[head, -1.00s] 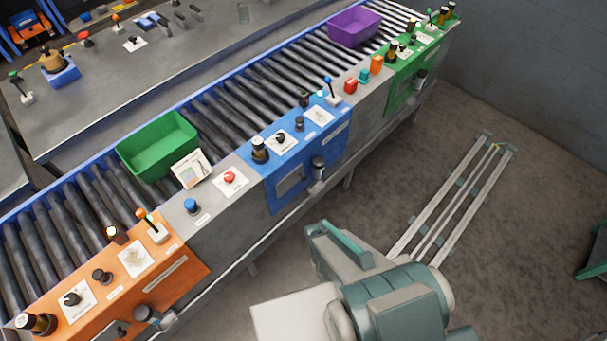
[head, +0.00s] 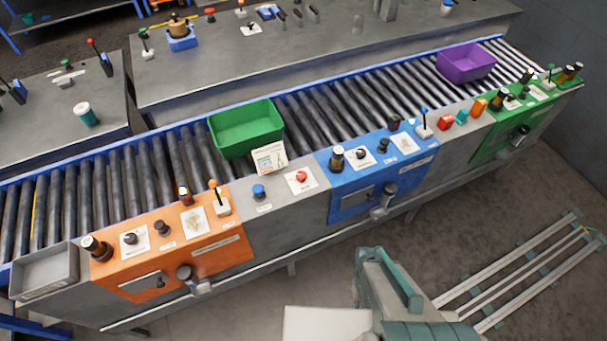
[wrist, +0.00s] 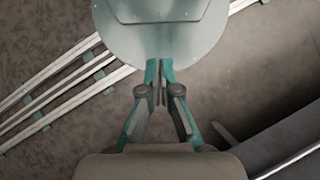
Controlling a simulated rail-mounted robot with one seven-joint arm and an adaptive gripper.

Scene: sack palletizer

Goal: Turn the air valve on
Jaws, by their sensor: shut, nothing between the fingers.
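No part is clearly marked as the air valve, and I cannot tell which control it is. In the head view, three coloured control panels run along the conveyor's near side: orange (head: 215,249), blue (head: 345,208) and green (head: 497,148). Each carries knobs and a lever on top, and a dark round fitting on its front: one on the orange panel (head: 184,272), one on the blue panel (head: 388,188), one on the green panel (head: 521,131). My gripper (wrist: 160,82) is shut and empty in the wrist view, above bare floor and apart from every panel. It is not seen in the head view.
A green bin (head: 245,128) and a purple bin (head: 466,62) sit on the roller conveyor (head: 330,110). A grey tray (head: 45,270) is at the left end. Floor rails (head: 520,275) lie at the right.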

